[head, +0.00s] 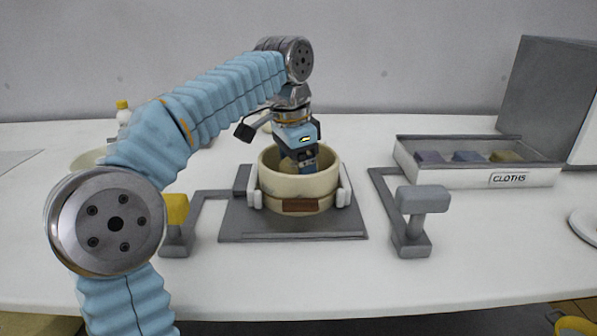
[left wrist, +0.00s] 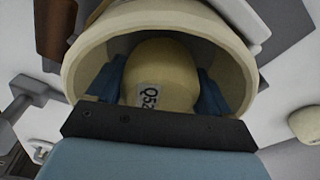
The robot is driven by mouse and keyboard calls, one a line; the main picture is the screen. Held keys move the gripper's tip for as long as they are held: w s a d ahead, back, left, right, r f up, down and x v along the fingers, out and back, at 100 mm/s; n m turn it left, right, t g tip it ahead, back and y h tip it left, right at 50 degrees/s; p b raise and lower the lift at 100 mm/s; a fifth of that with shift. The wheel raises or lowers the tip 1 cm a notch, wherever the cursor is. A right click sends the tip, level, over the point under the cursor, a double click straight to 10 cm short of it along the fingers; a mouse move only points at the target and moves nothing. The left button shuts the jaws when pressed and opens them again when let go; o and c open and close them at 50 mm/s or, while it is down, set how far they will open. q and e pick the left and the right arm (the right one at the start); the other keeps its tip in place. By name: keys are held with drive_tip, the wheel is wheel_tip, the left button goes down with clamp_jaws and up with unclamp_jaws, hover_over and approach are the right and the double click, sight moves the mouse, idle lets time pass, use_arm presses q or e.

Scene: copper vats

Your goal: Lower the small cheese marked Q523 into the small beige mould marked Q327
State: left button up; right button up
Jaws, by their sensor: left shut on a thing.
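The small cheese (left wrist: 160,72) is a pale yellow round block with a white label reading "Q52", the rest cut off by my gripper. My left gripper (left wrist: 160,88) is shut on it, one blue finger on each side. The beige mould (head: 297,194) is a round open tub with a brown plate on its front; I cannot read a mark on it. In the left wrist view the mould's rim (left wrist: 84,62) surrounds the cheese. In the head view my left gripper (head: 298,162) reaches down inside the mould, and the cheese is mostly hidden by the gripper and the front wall.
The mould stands on a grey plate (head: 290,228) between white side blocks. Grey posts stand at the front right (head: 411,220) and front left (head: 174,240), the left one with a yellow block. A white tray (head: 470,178) marked CLOTHS is at the right. A pale round thing (left wrist: 306,124) lies outside the mould.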

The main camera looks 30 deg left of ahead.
use_arm(q)
drive_tip(key=shift+f+b, duration=0.3)
drive_tip(key=shift+f, duration=0.15)
idle(0.4)
drive_tip(key=o, duration=1.1)
drive_tip(key=shift+r, duration=0.3)
drive_tip(key=r+p, duration=0.1)
drive_tip(key=r, duration=0.3)
drive_tip(key=r+p, duration=0.2)
drive_tip(key=r, duration=0.2)
drive_tip(key=s+r+p, duration=0.1)
drive_tip(key=r+p, duration=0.1)
drive_tip(key=r, duration=0.2)
drive_tip(key=shift+a+r, duration=0.2)
drive_tip(key=shift+a, duration=0.2)
drive_tip(key=shift+s+r+p, duration=0.15)
drive_tip(key=shift+r+p, duration=0.15)
drive_tip(key=shift+r, duration=0.1)
